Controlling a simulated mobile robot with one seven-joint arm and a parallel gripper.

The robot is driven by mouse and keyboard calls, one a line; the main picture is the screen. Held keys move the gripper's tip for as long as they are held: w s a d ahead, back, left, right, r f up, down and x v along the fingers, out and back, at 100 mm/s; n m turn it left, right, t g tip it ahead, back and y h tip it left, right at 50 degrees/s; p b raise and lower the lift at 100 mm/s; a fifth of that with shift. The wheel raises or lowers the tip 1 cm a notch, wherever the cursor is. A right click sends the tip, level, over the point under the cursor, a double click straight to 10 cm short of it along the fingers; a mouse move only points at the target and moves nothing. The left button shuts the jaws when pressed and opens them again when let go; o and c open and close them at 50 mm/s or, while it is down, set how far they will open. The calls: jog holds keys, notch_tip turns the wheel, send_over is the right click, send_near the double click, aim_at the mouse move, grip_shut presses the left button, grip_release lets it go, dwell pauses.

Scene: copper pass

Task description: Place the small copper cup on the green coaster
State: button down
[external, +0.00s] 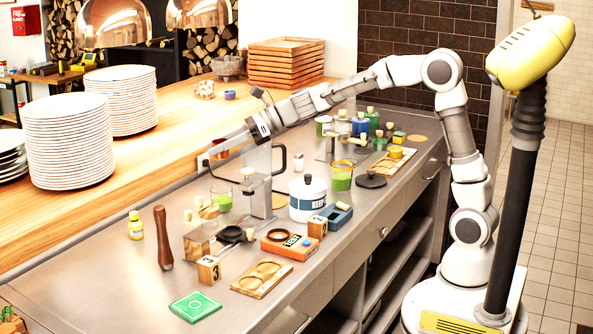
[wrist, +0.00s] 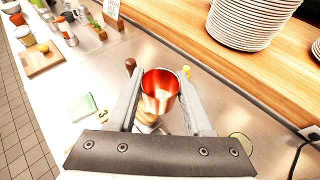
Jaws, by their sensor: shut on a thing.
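The small copper cup (wrist: 160,88) is between the two fingers of my gripper (wrist: 163,78) in the wrist view, its open rim facing the camera. In the external view my gripper (external: 232,143) is shut on the cup (external: 219,149) and holds it above the back part of the steel counter. The green coaster (external: 195,306) lies flat and bare at the counter's front left, apart from the cup. It also shows in the wrist view (wrist: 84,106), left of the gripper.
A brown pepper mill (external: 163,238), numbered wooden block (external: 209,269), wooden tray with round recesses (external: 262,278) and white jar (external: 307,198) stand on the counter. Tall plate stacks (external: 68,140) stand on the wooden ledge behind. Bare steel surrounds the coaster.

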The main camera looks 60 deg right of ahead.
jog(key=s+a+n+g+y+b, duration=0.1)
jog(key=s+a+n+g+b, duration=0.1)
jog(key=s+a, duration=0.35)
jog(key=s+a+n+g+y+b, duration=0.1)
jog(key=s+a, duration=0.1)
jog(key=a, duration=0.6)
jog(key=shift+n+g, duration=0.3)
jog(key=f, duration=1.2)
jog(key=shift+s+a, duration=0.35)
jog(key=b, duration=0.5)
send_over(194, 305)
jog(key=shift+y, duration=0.3)
notch_tip(194, 305, down, 8)
jog(key=shift+r, duration=0.25)
jog(key=shift+w+f+b, duration=0.1)
jog(key=shift+f+b, duration=0.5)
jog(key=shift+f, duration=1.25)
jog(key=shift+f, duration=0.2)
jog(key=shift+c, duration=1.6)
grip_release()
jog(key=shift+r, duration=0.1)
